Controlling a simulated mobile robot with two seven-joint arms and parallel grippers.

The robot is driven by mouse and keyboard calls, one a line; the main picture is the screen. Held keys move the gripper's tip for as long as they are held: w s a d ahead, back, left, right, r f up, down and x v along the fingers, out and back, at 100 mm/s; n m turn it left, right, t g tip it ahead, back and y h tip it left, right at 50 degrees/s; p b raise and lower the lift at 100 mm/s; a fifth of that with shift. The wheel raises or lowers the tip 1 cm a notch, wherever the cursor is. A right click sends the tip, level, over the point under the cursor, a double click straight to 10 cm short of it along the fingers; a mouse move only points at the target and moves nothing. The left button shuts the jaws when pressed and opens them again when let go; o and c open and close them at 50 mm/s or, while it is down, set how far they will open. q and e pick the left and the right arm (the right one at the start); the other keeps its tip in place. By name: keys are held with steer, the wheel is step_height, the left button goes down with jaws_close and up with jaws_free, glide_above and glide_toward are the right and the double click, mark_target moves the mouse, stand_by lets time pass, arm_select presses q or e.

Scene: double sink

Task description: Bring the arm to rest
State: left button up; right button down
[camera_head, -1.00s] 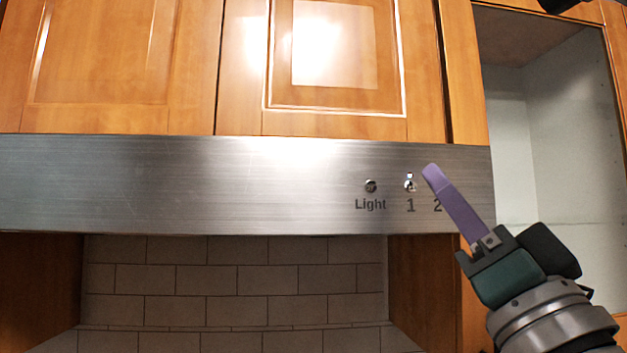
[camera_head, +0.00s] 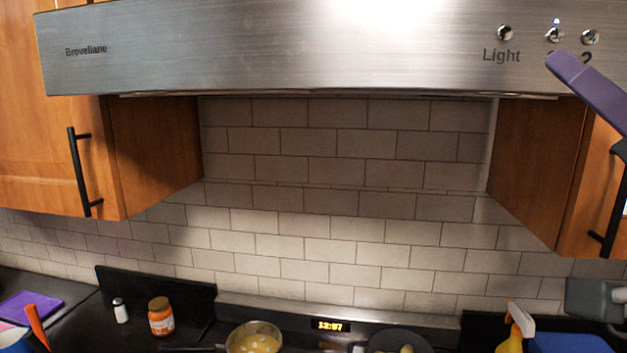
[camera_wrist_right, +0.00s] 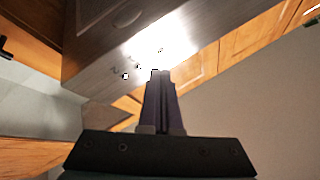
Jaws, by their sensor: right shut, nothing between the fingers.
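My right gripper (camera_head: 562,66) reaches in from the right edge in the head view, in front of the right end of the range hood (camera_head: 290,50). Its purple fingers are shut and empty, and their tips look just below the hood's knobs, partly covering the labels. I cannot tell the gap between tips and hood. In the right wrist view the closed fingers (camera_wrist_right: 160,78) point toward the steel hood. Most of the right arm is out of the head view. My left gripper is not in view.
Wooden cabinets flank the hood, the left one with a black handle (camera_head: 78,172). Below are a pot (camera_head: 254,338) with yellow food, an orange-labelled jar (camera_head: 161,316), a shaker (camera_head: 120,310) and a yellow spray bottle (camera_head: 515,335). The space before the tiles is clear.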

steer(key=a+f+n+g+y+p, duration=0.2)
steer(key=a+f+n+g, duration=0.1)
steer(key=f+g, duration=0.35)
steer(key=s+f+n+g+p, duration=0.5)
steer(key=s+f+g, duration=0.8)
steer(key=s, duration=0.5)
steer(key=shift+s+a+f+h, duration=0.25)
steer(key=shift+a+f+h, duration=0.15)
steer(key=shift+f, duration=0.4)
